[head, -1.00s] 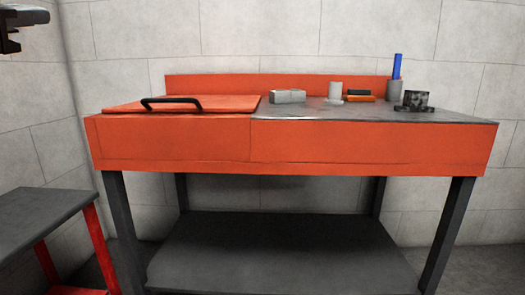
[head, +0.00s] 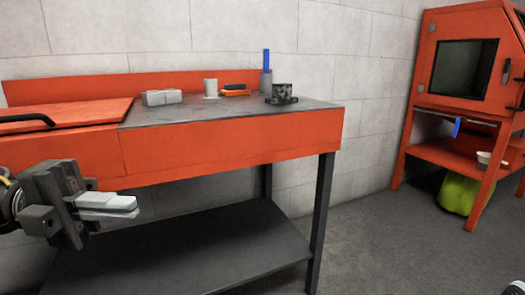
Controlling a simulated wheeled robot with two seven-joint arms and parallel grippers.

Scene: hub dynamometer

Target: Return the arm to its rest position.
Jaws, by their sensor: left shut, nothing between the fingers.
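My left gripper (head: 108,205) is in the lower left of the head view, in front of the orange workbench (head: 230,145) and below its top edge. Its pale fingers are together, with nothing between them, and point right. It appears apart from the bench. My right gripper is not clearly in view; only a small dark and white piece shows at the lower right corner.
On the bench top stand a grey block (head: 163,98), a light cylinder (head: 210,88), a blue item in a grey holder (head: 266,80) and a dark mottled part (head: 282,93). An orange cabinet (head: 467,60) stands at right. Open floor (head: 375,235) lies between.

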